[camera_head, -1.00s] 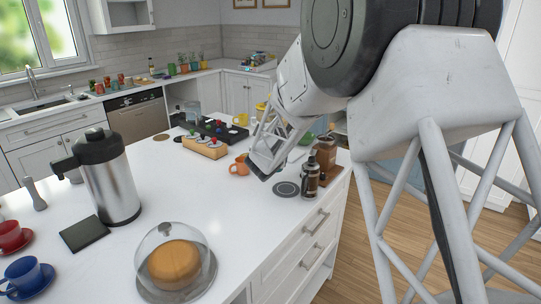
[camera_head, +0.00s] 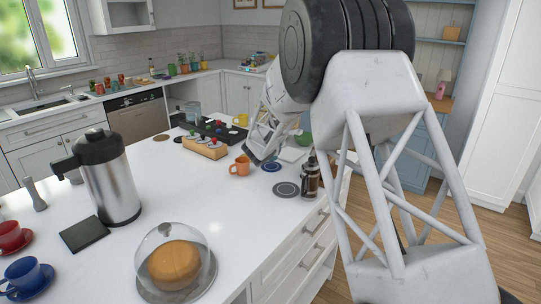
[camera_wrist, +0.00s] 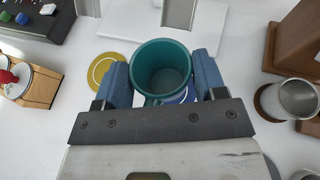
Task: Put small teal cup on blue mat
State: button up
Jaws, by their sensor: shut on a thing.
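The small teal cup (camera_wrist: 161,68) is upright between the blue fingers of my gripper (camera_wrist: 160,80) in the wrist view. The gripper is shut on it. A blue mat (camera_wrist: 184,97) shows partly behind the cup's lower right edge, mostly hidden by the cup and gripper. In the head view the round blue mat (camera_head: 271,166) lies on the white counter, just right of my gripper (camera_head: 250,157). The cup is hidden there by my arm. I cannot tell how high the cup is above the mat.
An orange cup (camera_head: 239,167) stands left of my gripper. A grey mat (camera_head: 286,189) and a French press (camera_head: 311,180) are at the right edge. A yellow mat (camera_wrist: 103,68) lies left of the cup. A wooden box of pods (camera_head: 206,149) stands behind.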

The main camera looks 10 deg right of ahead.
jog(key=shift+w+f, duration=0.1)
jog(key=shift+w, duration=0.05)
jog(key=shift+f, duration=1.7)
jog(key=shift+f, duration=0.1)
jog(key=o, duration=1)
jog(key=shift+s+a+r, duration=0.1)
jog(key=shift+s+r, duration=0.15)
jog(key=shift+v, duration=5.7)
jog(key=shift+f, duration=0.1)
